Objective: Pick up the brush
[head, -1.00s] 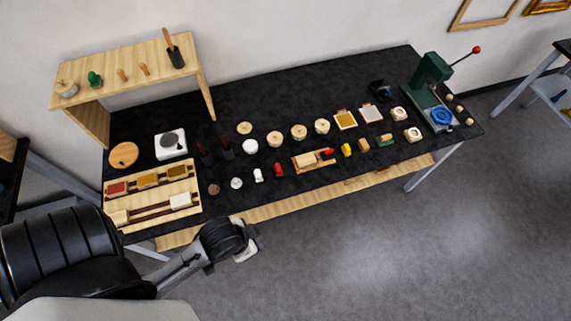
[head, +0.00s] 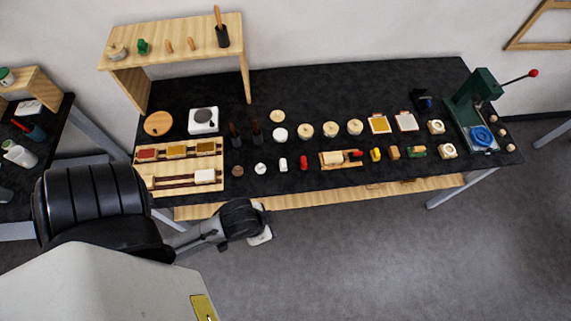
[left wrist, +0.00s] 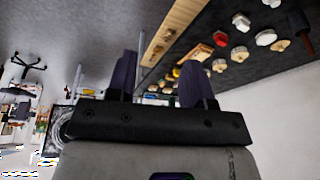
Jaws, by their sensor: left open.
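A brush-like tool with a wooden handle (head: 217,16) stands upright in a dark cup (head: 223,37) on the raised wooden shelf (head: 190,58). Two dark upright items, left (head: 234,140) and right (head: 257,138), stand on the black table; I cannot tell whether they are brushes. My left gripper (head: 262,228) is in front of the table's near edge, well away from the shelf. In the left wrist view its two fingers (left wrist: 160,84) are apart with nothing between them. My right gripper is not in view.
The black worktable (head: 330,95) carries several small pots, blocks and tools. A wooden tray (head: 150,170) lies at its left, and a green press (head: 470,100) with a red-knobbed lever stands at its right. Another table (head: 55,125) is at the far left. The floor in front is clear.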

